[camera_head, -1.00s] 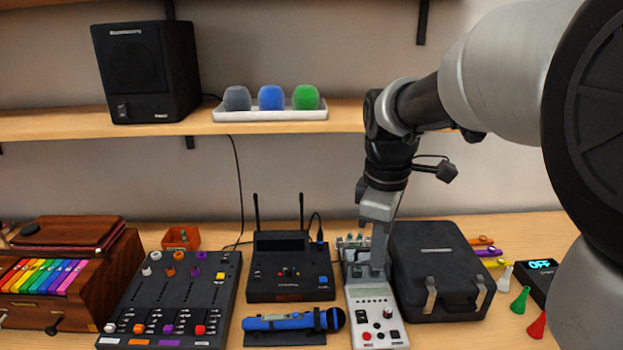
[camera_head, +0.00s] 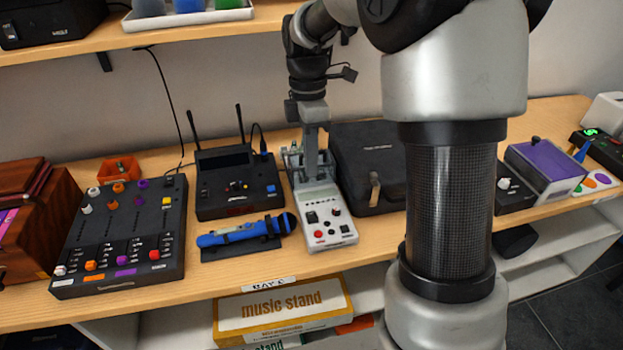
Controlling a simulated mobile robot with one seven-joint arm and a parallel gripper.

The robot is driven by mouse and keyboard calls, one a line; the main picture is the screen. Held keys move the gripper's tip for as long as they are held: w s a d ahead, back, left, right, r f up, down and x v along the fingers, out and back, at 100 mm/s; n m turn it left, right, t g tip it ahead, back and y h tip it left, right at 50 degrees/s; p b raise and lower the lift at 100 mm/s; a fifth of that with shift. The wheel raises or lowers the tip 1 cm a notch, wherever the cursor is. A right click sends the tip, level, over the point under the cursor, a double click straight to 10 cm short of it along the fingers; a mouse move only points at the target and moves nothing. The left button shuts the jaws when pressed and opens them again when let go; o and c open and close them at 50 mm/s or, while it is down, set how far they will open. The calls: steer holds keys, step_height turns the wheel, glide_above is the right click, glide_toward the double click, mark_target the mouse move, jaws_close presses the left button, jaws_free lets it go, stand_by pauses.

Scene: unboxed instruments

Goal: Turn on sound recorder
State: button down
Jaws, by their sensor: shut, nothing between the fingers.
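A pale grey device with a small screen, a red button and dark switches looks like the sound recorder (camera_head: 325,222). It lies on the wooden bench between the black receiver and the dark case. My gripper (camera_head: 313,176) points down over the far end of this device, near its screen. It is shut with nothing in it. I cannot tell whether the fingertips touch the device. The gripper hides part of its far end, and no lit display shows on it.
A black receiver with two antennas (camera_head: 238,185) and a blue microphone (camera_head: 245,232) lie to the left, beside a black mixer (camera_head: 122,240). A dark case (camera_head: 368,165) stands close on the right. A shelf (camera_head: 90,45) hangs above. My arm blocks the right-centre.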

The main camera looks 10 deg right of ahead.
mark_target(314, 223)
steer(key=f, duration=0.4)
steer(key=s+f, duration=0.1)
steer(key=f, duration=0.7)
steer(key=shift+s+f+b, duration=0.3)
steer(key=shift+b, duration=0.05)
steer(key=shift+s+f, duration=0.3)
steer(key=shift+f, duration=0.15)
